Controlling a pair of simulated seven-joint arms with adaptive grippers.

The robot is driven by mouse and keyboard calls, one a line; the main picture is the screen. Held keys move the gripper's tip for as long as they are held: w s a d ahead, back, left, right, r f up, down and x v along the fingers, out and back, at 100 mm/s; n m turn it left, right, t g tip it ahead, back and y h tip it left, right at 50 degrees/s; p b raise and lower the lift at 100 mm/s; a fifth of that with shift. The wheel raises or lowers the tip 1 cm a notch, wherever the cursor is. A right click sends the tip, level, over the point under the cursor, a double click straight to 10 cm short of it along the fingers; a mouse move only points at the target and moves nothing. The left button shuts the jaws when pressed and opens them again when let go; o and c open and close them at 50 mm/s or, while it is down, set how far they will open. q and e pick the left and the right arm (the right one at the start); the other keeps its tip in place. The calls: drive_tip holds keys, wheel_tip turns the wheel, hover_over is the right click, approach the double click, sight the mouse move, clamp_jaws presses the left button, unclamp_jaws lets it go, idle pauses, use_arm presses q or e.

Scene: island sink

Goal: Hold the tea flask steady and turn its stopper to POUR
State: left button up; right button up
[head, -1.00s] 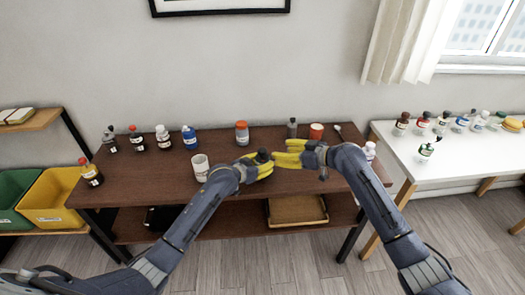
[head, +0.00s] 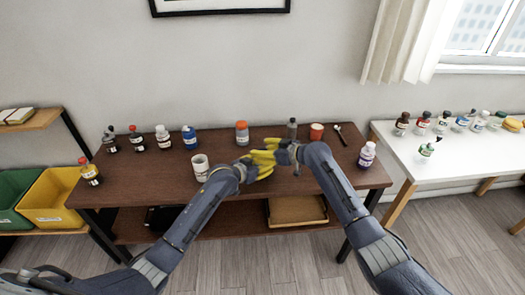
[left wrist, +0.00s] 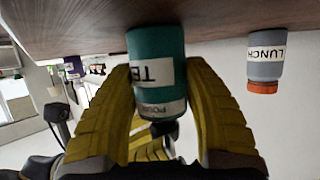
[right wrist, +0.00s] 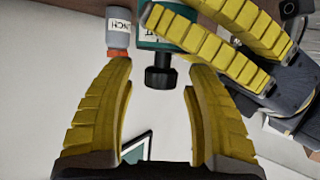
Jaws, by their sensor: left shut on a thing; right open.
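The tea flask is a teal cylinder with a white label; it shows best in the left wrist view (left wrist: 157,60), where it hangs upside down in the picture. My left gripper (head: 256,166) is shut on its body from both sides. A band reading POUR is partly visible near its neck. The black stopper (right wrist: 160,76) shows in the right wrist view, between the fingertips of my right gripper (right wrist: 157,66). Those fingers are open, with a gap on each side of the stopper. In the head view my right gripper (head: 271,150) and the left one hide the flask.
Several bottles line the left back.

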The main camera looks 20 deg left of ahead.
clamp_jaws()
idle(0.5)
drive_tip(key=shift+f+m+t, duration=0.1)
drive_tip(key=shift+m+t, duration=0.2)
drive_tip(key=shift+s+a+m+t+h, duration=0.1)
drive_tip(key=shift+s+m+t+h, duration=0.05)
drive_tip(key=shift+m+t+h, duration=1.55)
drive_tip(key=shift+m+t, duration=0.5)
drive_tip(key=shift+m, duration=0.1)
drive_tip(key=shift+m+t+h, duration=0.3)
drive_tip(key=shift+m+h, duration=0.1)
unclamp_jaws()
